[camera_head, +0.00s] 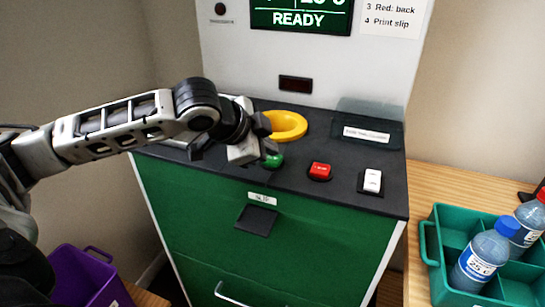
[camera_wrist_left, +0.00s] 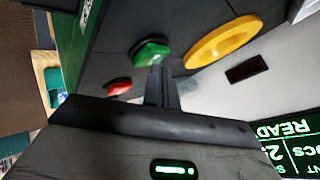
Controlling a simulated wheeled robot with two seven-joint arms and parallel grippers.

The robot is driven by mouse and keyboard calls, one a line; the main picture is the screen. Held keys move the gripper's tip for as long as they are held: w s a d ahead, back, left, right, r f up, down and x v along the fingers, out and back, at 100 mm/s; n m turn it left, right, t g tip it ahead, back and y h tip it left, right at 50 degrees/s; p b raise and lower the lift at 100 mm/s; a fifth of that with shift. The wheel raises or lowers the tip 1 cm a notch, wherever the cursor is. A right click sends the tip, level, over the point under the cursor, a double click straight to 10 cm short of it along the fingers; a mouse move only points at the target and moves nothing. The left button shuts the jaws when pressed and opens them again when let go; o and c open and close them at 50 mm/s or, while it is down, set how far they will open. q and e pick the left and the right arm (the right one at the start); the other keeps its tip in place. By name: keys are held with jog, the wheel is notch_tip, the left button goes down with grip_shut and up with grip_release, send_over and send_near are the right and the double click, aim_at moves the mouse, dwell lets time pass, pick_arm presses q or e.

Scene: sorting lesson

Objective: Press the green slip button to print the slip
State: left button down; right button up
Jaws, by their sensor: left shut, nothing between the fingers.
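The green button (camera_head: 274,161) is on the dark top panel of the machine, partly hidden behind my left gripper. My left gripper (camera_head: 266,147) is shut and empty, with its fingertips close to the green button. The left wrist view also shows the green button (camera_wrist_left: 150,53) just beyond the shut fingertips (camera_wrist_left: 159,72); I cannot tell whether they touch it. A dark slot (camera_head: 257,219) with a label above it is on the green front, with no paper seen in it. The screen (camera_head: 300,17) reads READY. My right gripper is not in view.
A yellow ring (camera_head: 287,125) lies behind the green button. A red button (camera_head: 320,171) and a white switch (camera_head: 371,181) are to its right. A teal crate (camera_head: 430,245) with bottles stands on the wooden table at right. A purple bin (camera_head: 88,280) is at lower left.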

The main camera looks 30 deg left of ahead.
pick_arm(q)
jog(key=shift+f, duration=0.55)
dwell(0.4)
dwell(0.4)
jog(key=shift+r+p, duration=0.95)
jog(key=shift+p, duration=0.15)
notch_tip(320, 180, up, 3)
jog(key=shift+r+p, duration=0.1)
jog(key=shift+p, duration=1.1)
jog(key=shift+r, duration=0.25)
jog(key=shift+r+b, duration=0.3)
jog(key=shift+r, duration=0.4)
jog(key=shift+f, duration=0.1)
